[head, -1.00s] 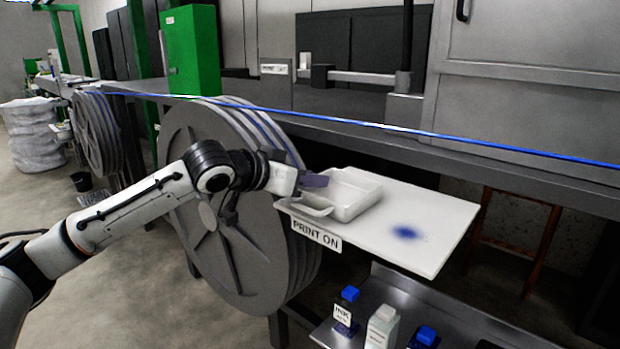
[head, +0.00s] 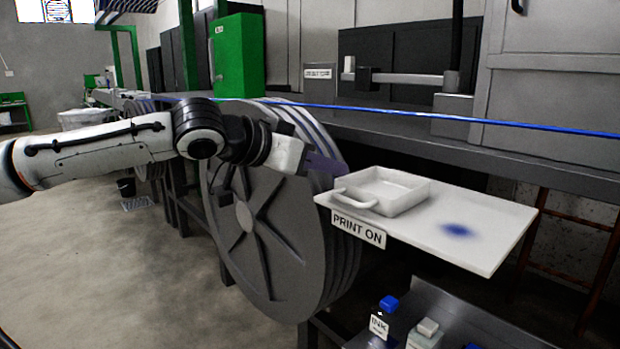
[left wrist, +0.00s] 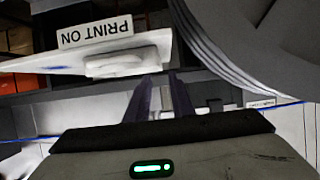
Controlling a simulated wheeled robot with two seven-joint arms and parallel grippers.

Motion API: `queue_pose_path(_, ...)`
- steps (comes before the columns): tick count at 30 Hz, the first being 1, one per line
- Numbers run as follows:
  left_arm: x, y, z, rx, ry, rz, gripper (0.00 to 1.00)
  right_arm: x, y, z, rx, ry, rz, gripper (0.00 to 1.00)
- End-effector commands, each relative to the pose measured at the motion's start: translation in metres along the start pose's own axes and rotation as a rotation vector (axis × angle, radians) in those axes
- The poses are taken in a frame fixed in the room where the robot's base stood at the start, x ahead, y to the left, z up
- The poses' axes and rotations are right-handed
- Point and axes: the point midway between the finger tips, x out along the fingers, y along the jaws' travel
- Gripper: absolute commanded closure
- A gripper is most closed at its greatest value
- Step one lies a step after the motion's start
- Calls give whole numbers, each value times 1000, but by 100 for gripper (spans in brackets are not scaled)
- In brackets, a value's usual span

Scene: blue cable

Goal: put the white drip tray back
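The white drip tray (head: 405,196) sits upright on the left part of a white board (head: 490,245), beside a blue stain. Its loop handle (head: 355,198) faces the board's left front edge, above the "PRINT ON" sign. In the head view my left gripper (head: 328,168) is left of and slightly above the tray, apart from it. In the left wrist view the purple fingers of this gripper (left wrist: 163,95) stand apart with nothing between them. That view shows the tray's handle (left wrist: 122,62) beyond the fingertips, near the sign (left wrist: 95,32). My right gripper is not in view.
A large grey reel (head: 265,230) stands behind and below my left gripper. The blue cable (head: 400,117) runs above the board. An ink bottle (head: 382,318) and other bottles stand on a lower dark shelf. The board right of the tray is clear except the stain.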

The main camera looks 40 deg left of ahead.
Motion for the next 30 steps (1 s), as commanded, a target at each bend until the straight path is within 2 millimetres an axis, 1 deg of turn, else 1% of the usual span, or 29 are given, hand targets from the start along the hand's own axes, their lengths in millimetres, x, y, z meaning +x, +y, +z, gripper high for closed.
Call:
queue_pose_path(1,-3,-1,5,4,3,-7,79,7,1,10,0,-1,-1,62)
queue_pose_path(3,-9,-2,5,0,5,-11,79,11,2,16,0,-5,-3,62)
queue_pose_path(5,-18,0,-2,-2,7,-6,79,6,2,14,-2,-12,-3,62)
queue_pose_path(12,-35,0,-1,-3,5,-5,79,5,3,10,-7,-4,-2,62)
queue_pose_path(18,-39,0,0,-5,3,-4,79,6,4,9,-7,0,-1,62)
queue_pose_path(30,-39,0,0,-5,2,-4,79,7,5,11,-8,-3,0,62)
